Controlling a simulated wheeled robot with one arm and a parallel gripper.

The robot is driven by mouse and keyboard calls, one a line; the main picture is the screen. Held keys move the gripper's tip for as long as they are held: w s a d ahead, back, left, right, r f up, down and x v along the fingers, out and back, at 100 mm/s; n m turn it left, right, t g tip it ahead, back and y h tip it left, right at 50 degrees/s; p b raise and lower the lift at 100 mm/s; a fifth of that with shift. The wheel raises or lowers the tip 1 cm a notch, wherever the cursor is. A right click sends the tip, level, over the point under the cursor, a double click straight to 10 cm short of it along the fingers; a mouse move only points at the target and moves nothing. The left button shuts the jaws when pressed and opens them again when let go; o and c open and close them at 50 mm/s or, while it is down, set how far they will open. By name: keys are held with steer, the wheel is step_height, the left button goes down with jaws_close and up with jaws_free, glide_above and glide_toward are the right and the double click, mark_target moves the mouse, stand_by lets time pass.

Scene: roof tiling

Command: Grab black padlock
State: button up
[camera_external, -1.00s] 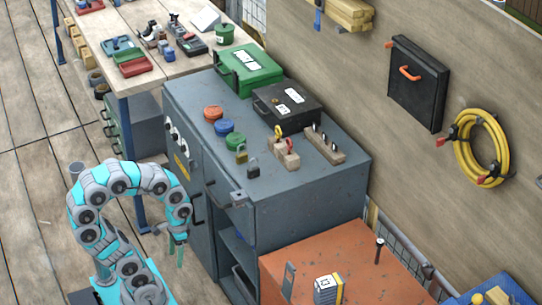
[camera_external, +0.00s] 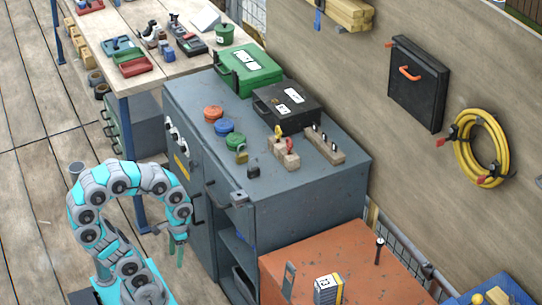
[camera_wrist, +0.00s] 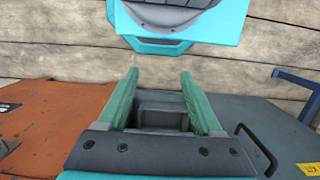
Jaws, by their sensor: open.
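A small black padlock (camera_external: 253,172) stands on the grey cabinet top near its front edge, just right of a brass padlock (camera_external: 241,155). My gripper (camera_external: 179,252) hangs in front of the cabinet, lower than its top and well to the left of the black padlock. In the wrist view my gripper (camera_wrist: 160,85) shows two green fingers spread apart with nothing between them. The black padlock does not show in the wrist view.
The grey cabinet (camera_external: 300,205) also carries red, blue and green round containers, a black case (camera_external: 287,106), a green case (camera_external: 248,68) and wooden blocks (camera_external: 286,155). An orange cabinet (camera_external: 350,260) stands at the right. Wooden floor lies open at the left.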

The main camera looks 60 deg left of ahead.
mark_target(253, 159)
steer(key=shift+c, duration=1.3)
steer(key=shift+w, duration=0.1)
steer(key=w+d+r+n+t+h+b, duration=0.1)
steer(key=w+d+r+t+h+b, duration=0.6)
steer(key=w+d+r, duration=1.25)
steer(key=w+a+r+m+t+y, duration=0.1)
steer(key=w+r+m+t, duration=0.15)
steer(key=r, duration=0.35)
steer(key=w+r+m+t+y, duration=0.1)
steer(key=r+t, duration=0.2)
steer(key=r, duration=0.4)
steer(key=a+t+y+b, duration=0.1)
steer(key=a+y, duration=0.1)
steer(key=a, duration=0.3)
steer(key=a+r+t+y+b, duration=0.1)
steer(key=a+y, duration=0.1)
steer(key=a, duration=0.2)
steer(key=a+t+y+b, duration=0.1)
steer(key=a+y+b, duration=0.1)
steer(key=a, duration=0.3)
steer(key=shift+w+a+r+n, duration=0.25)
steer(key=shift+a+r+n, duration=0.05)
steer(key=shift+r+n, duration=0.1)
steer(key=shift+w+a+f, duration=0.1)
steer(key=shift+w+f, duration=0.05)
steer(key=shift+f, duration=0.1)
steer(key=shift+f+b+x, duration=0.2)
steer(key=shift+b+x, duration=0.35)
steer(key=shift+x, duration=3.15)
